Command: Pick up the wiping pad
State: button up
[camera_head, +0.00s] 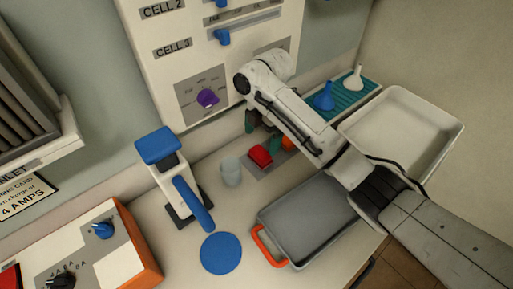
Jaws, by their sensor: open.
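A flat round blue disc (221,253) lies at the front of the bench, and I cannot tell for sure which of the two is the pad. My gripper (262,130) is open and hangs just behind and above the red block, partly hidden by my own arm. Nothing shows between its fingers.
A clear cup (231,171) stands left of the red block, and an orange object (289,143) sits to its right. A grey tray with an orange handle (268,246), a white tub (402,128), blue and white funnels (325,97) and a blue-handled device (190,190) surround them.

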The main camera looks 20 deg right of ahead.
aim_at(260, 152)
jog(key=f, duration=0.2)
jog(key=f+p, duration=0.1)
jog(key=f, duration=0.3)
jog(key=shift+s+a+f+p, duration=0.25)
jog(key=shift+s+a+p, duration=0.05)
jog(key=shift+s+a, duration=0.1)
jog(key=shift+c, duration=0.2)
jog(key=c, duration=1)
jog(key=shift+r, duration=0.1)
jog(key=shift+r, duration=0.5)
jog(key=s+a+r+p, duration=0.3)
jog(key=s+a+r, duration=0.5)
jog(key=s+r, duration=0.3)
jog(key=shift+s+a+r, duration=0.15)
jog(key=shift+r, duration=0.3)
